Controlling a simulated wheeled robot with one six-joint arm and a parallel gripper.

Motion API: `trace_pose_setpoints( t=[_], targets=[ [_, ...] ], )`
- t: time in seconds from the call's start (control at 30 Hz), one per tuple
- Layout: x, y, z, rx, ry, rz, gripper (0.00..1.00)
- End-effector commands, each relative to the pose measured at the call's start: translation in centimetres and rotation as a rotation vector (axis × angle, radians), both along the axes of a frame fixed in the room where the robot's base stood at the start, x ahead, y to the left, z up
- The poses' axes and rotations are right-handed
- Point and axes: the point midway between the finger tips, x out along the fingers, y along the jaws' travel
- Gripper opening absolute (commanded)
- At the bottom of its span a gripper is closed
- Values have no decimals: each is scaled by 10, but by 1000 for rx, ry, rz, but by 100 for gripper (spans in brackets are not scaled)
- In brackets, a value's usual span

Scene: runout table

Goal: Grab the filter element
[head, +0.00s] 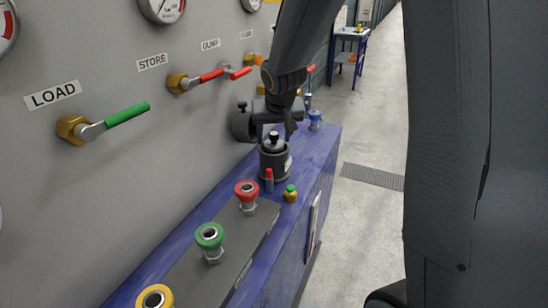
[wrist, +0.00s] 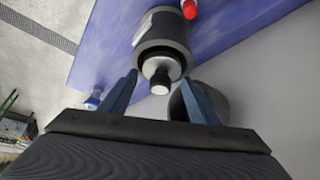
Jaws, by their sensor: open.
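The filter element appears to be the dark piece with a silver shoulder and a knob (head: 273,141); in the wrist view it shows as a grey shoulder and pale-ended knob (wrist: 161,74). It stands upright in a dark grey cylindrical holder (head: 268,166) with a white label, also in the wrist view (wrist: 160,35). Its lower part is hidden in the holder. My gripper (wrist: 158,80) is open, one blue finger on each side of the knob, with visible gaps. In the head view my gripper (head: 288,127) is just above and beyond the knob, partly hidden by my arm.
The holder stands on a blue bench (head: 226,186) against a grey panel with valve levers. A dark round body (head: 243,124) is close beside the gripper. A red-capped tube (head: 269,179) and a green-capped brass fitting (head: 290,193) stand near the holder. Open floor lies right.

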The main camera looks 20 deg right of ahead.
Motion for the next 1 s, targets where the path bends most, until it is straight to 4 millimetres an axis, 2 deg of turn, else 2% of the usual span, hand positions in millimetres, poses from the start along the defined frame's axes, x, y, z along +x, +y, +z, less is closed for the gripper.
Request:
trace_pose_setpoints(
  t=[0.07,0.37,0.73,0.87,1.0],
  targets=[
    [0,0,0,0,0,0,56],
    [0,0,0,0,0,0,5],
    [0,0,6,1,-2,-2,5],
    [1,0,19,0,-5,-2,5],
    [1,0,41,0,-6,-2,5]
  ],
)
